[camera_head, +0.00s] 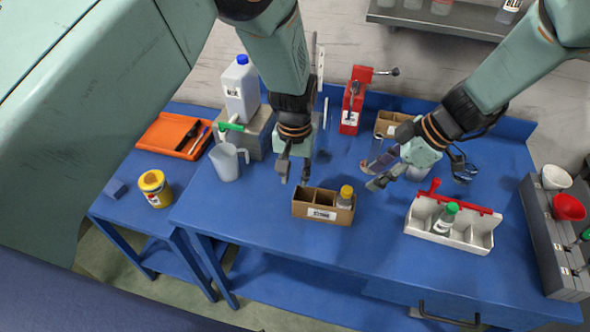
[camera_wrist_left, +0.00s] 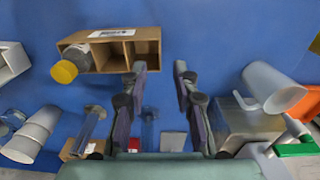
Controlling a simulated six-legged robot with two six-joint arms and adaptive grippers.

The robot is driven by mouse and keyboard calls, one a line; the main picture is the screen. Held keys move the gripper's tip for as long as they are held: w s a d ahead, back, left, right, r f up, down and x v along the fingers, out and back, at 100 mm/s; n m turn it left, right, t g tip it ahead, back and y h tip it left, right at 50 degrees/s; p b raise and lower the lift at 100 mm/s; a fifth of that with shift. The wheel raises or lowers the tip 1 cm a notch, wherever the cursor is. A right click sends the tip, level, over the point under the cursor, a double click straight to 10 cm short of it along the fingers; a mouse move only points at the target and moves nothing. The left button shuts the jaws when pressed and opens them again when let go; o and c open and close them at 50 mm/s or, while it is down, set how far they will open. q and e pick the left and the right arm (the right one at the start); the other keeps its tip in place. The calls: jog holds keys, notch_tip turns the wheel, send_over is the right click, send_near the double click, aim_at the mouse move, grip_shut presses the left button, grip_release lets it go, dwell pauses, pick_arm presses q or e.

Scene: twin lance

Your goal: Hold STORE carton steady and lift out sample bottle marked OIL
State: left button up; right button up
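A small brown cardboard carton (camera_head: 300,209) with a white label stands near the table's front edge; the label appears to read STORE. A bottle with a yellow cap (camera_head: 345,197) stands in its right compartment; its marking is not readable. The other compartments look empty. In the left wrist view the carton (camera_wrist_left: 147,47) and yellow-capped bottle (camera_wrist_left: 76,64) appear turned around. My left gripper (camera_head: 294,173) is open and empty, just behind and above the carton's left end; its spread fingers (camera_wrist_left: 159,66) show in the wrist view. My right gripper (camera_head: 370,174) is open and empty, behind and right of the bottle.
A white caddy (camera_head: 470,236) with a red handle and a green-capped bottle (camera_head: 445,217) stands to the right. A white jug (camera_head: 227,162) stands left. A red press (camera_head: 352,100) and another carton (camera_head: 390,122) are behind. Bare table lies between carton and caddy.

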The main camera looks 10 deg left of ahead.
aim_at(295, 193)
pick_arm(q)
jog(key=f, duration=0.6)
jog(key=shift+w+f, duration=0.2)
jog(key=shift+w, duration=0.1)
jog(key=shift+s+f, duration=0.15)
jog(key=shift+f, duration=0.25)
jog(key=shift+s, duration=0.1)
jog(key=shift+w+f, duration=0.1)
jog(key=shift+w, duration=0.1)
jog(key=c, duration=0.4)
jog(key=shift+s, duration=0.1)
grip_shut()
jog(key=shift+s, duration=0.1)
jog(key=shift+w, duration=0.2)
jog(key=shift+s, duration=0.15)
